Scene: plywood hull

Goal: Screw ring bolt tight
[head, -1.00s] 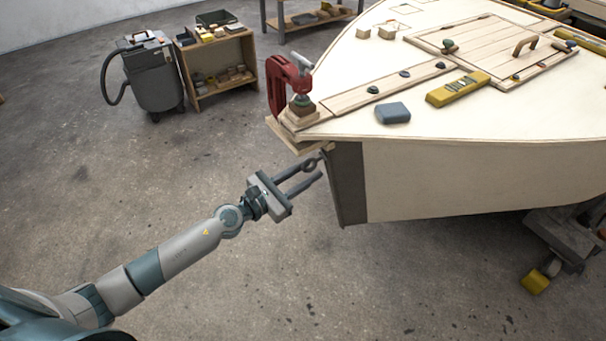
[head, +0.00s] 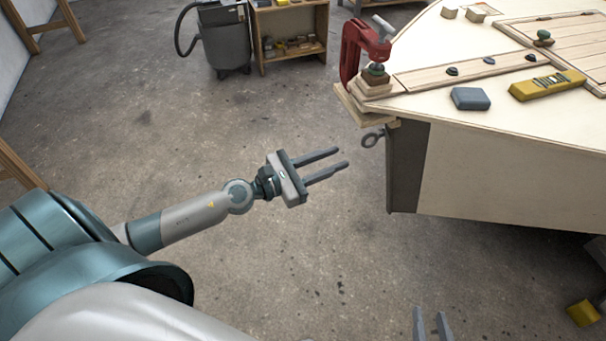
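The ring bolt (head: 371,138) is a small dark ring sticking out to the left from the dark stem face (head: 407,168) at the hull's bow. Its shank is too small to judge how far it is seated. My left gripper (head: 343,158) is open and empty, with its two fingers pointing right. It is to the left of and slightly below the ring, with a clear gap between them. My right gripper (head: 432,324) shows only as two separated fingertips at the bottom edge. They are apart with nothing visible between them, well below the hull.
A red clamp (head: 359,52) grips the bow tip above the ring bolt, over wooden pads (head: 373,88). A blue block (head: 470,98) and a yellow level (head: 547,85) lie on the deck. The floor left of the bow is clear.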

